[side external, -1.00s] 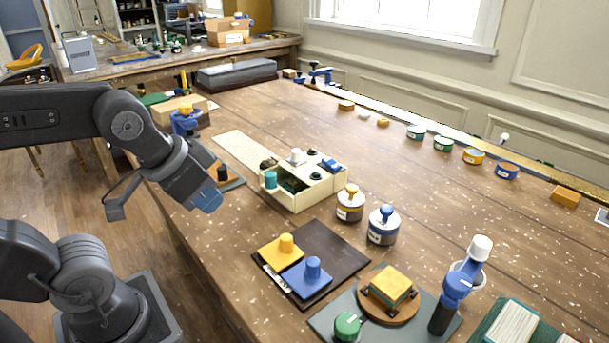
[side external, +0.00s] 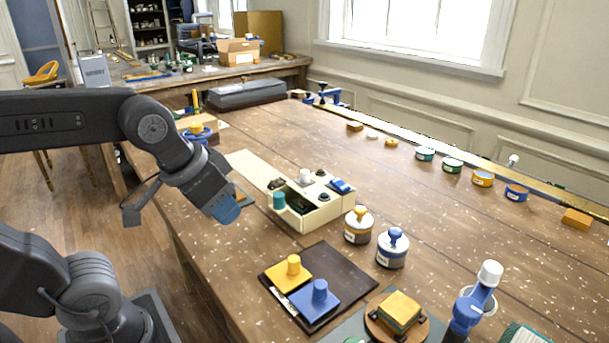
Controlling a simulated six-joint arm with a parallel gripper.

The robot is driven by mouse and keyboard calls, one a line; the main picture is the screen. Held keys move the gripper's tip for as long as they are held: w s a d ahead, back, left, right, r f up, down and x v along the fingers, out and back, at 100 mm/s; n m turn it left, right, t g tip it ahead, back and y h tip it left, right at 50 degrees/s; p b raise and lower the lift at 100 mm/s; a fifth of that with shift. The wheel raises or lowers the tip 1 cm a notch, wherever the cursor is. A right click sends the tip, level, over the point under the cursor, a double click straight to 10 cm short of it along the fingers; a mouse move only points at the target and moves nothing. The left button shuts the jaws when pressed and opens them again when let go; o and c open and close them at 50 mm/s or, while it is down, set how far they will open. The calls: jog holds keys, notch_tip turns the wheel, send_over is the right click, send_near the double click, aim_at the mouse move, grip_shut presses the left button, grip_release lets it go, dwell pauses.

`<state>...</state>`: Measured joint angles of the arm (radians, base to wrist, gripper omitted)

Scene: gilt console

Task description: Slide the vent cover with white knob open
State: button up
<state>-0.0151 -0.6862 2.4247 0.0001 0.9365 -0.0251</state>
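A cream console box (side external: 314,217) stands on the wooden table in the middle of the side view. A white knob (side external: 305,175) stands up at its back edge, with small dark parts around it. The vent cover under the knob is too small to make out clearly, so I cannot tell how far it is open. A dark recess shows in the top of the box. My gripper (side external: 227,212), with blue fingertips, hangs left of the console, apart from it and the knob. The gap between its fingers is not visible.
A teal knob (side external: 279,200) and a blue switch (side external: 340,185) are also on the console. Two round tins, one with a yellow stopper (side external: 359,223) and one with a blue stopper (side external: 393,246), stand close on its right. A dark board (side external: 338,267) with yellow and blue blocks lies in front.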

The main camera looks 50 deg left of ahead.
jog(key=o, duration=0.4)
jog(key=w+a+r+n, duration=0.1)
jog(key=w, duration=0.2)
jog(key=w+r+g, duration=0.1)
jog(key=w+r, duration=0.1)
jog(key=w, duration=0.1)
jog(key=w+a+r+n, duration=0.1)
jog(key=w+r, duration=0.1)
jog(key=w, duration=0.1)
jog(key=shift+a+r+n+g, duration=0.25)
jog(key=shift+a+n+g, duration=0.05)
jog(key=shift+a, duration=0.05)
jog(key=shift+o, duration=0.6)
jog(key=w+a+r+n+g, duration=0.1)
jog(key=w+a, duration=0.1)
jog(key=w, duration=0.3)
jog(key=shift+w+a+r+n, duration=0.25)
jog(key=shift+w+r+n, duration=0.05)
jog(key=shift+w+r, duration=0.05)
jog(key=n+g, duration=0.3)
jog(key=n, duration=0.1)
send_over(305, 171)
notch_tip(305, 171, down, 3)
notch_tip(305, 171, down, 14)
jog(key=shift+a+r, duration=0.1)
jog(key=shift+r, duration=0.15)
grip_shut()
